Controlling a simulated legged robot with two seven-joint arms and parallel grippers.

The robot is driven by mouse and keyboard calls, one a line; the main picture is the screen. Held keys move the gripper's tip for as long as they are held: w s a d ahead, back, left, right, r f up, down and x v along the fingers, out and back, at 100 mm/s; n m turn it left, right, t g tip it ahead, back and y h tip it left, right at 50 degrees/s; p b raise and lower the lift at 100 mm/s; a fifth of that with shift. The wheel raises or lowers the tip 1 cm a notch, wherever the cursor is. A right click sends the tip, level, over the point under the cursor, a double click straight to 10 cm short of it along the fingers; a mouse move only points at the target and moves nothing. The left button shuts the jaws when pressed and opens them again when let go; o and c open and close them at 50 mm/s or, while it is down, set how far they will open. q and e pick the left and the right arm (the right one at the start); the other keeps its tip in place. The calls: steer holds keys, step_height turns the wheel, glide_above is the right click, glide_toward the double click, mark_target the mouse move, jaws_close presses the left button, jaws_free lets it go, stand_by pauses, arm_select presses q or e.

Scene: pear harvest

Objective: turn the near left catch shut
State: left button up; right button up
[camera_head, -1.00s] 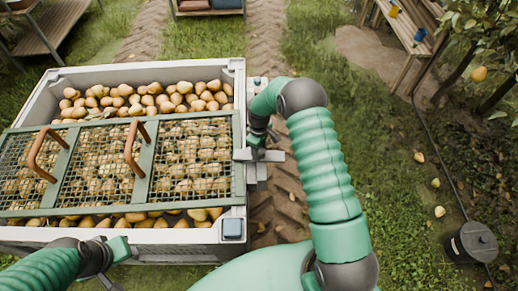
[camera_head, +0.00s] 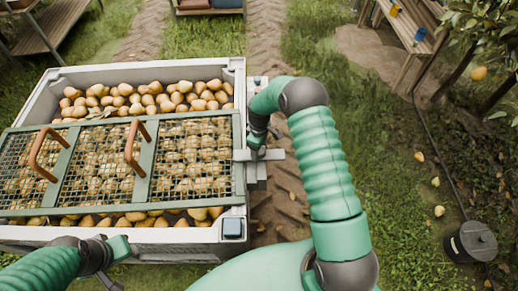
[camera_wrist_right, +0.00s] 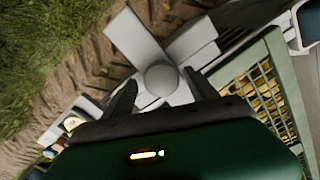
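A grey metal catch (camera_head: 275,155) sits on the right side of the pear crate (camera_head: 70,75), beside the edge of the green mesh lid (camera_head: 152,165). In the right wrist view the catch (camera_wrist_right: 135,38) shows a round hub with flat arms spreading from it. My right gripper (camera_head: 258,146) is at the catch. In the wrist view its two dark fingers (camera_wrist_right: 160,88) stand apart on either side of the hub, with gaps visible. My left gripper (camera_head: 112,262) is low at the left, in front of the crate; its fingers are partly cut off or unclear.
The lid has two brown handles (camera_head: 133,145) and lies over many pears. A wooden bench (camera_head: 412,40), a dark round canister (camera_head: 472,241) and a tree stand to the right.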

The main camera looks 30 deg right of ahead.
steer(key=shift+s, duration=0.1)
step_height(320, 180, up, 17)
steer(key=p, duration=0.1)
steer(key=shift+f, duration=0.15)
stand_by(0.4)
steer(key=s+a+r+m+t+p, duration=0.1)
steer(key=s+a+r+m+p, duration=0.1)
steer(key=s+a, duration=0.4)
steer(key=s+a+r+m+t+p, duration=0.1)
steer(key=s+a+r+m, duration=0.3)
steer(key=s, duration=0.9)
step_height(320, 180, up, 2)
steer(key=shift+s+a+r+m+t+p, duration=0.2)
steer(key=shift+s+a+m+t+p, duration=0.15)
steer(key=shift+a+p, duration=0.55)
